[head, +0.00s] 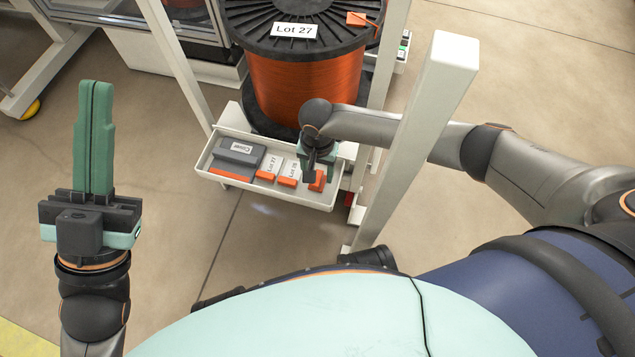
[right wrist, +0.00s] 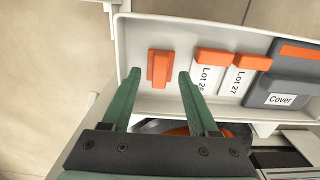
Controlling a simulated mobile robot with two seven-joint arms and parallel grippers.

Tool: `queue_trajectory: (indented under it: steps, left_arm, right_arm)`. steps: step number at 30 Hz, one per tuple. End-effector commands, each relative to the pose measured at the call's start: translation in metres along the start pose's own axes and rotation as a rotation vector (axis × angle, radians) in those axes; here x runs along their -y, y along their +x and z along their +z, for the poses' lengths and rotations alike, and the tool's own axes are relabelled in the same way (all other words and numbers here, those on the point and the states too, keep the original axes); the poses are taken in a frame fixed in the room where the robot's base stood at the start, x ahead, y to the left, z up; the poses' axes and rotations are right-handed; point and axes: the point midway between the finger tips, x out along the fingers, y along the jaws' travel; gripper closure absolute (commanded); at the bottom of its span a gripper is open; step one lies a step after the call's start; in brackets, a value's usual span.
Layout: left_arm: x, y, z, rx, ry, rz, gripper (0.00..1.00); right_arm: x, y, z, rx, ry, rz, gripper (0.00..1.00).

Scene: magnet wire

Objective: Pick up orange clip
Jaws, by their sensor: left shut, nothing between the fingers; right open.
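The orange clip (right wrist: 160,68) lies in the white tray (right wrist: 136,32), at the end nearest my right arm. It also shows in the head view (head: 317,181), just below my right gripper (head: 308,176). In the right wrist view my right gripper (right wrist: 160,76) is open, with one finger on each side of the clip's near end. I cannot tell how far above the clip the fingertips are. My left gripper (head: 96,88) is shut and empty, pointing up at the far left, away from the tray.
The tray also holds two orange-ended labels, Lot 26 (right wrist: 207,75) and Lot 27 (right wrist: 236,78), and a grey Cover box (right wrist: 283,92). A large copper wire spool (head: 305,85) stands behind the tray. A white post (head: 420,130) rises near my right arm. Open floor lies left.

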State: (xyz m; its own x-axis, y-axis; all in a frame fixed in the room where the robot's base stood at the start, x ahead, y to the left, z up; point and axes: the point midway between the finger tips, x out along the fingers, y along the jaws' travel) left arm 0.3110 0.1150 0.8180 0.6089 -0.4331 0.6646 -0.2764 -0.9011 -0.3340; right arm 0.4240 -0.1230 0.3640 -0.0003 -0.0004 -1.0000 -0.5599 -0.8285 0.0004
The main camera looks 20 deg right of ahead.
Motion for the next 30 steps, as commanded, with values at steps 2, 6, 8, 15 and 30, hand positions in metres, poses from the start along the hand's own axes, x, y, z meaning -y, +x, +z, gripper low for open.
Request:
queue_trajectory:
  steps: [2,6,8,15,30]
  left_arm:
    - [-0.0061,-0.0091,0.0109,0.009,0.004,0.004,1.00]
    - [-0.0089,-0.0103,0.0130,0.013,0.006,0.006,1.00]
    - [-0.0087,-0.0094,0.0121,0.013,0.003,0.004,1.00]
    - [-0.0080,-0.0090,0.0116,0.013,0.000,-0.001,1.00]
    - [-0.0070,-0.0094,0.0119,0.013,0.004,0.000,1.00]
  right_arm:
    - [0.0000,0.0170,-0.0006,-0.001,0.000,0.000,0.40]
    - [0.0003,0.0217,-0.0003,-0.001,0.000,-0.001,0.40]
    - [0.0003,0.0207,-0.0002,-0.001,0.000,-0.001,0.40]
    - [0.0001,0.0202,0.0000,0.000,0.000,-0.001,0.55]
    - [-0.0001,0.0204,0.0001,0.000,0.000,0.000,1.00]
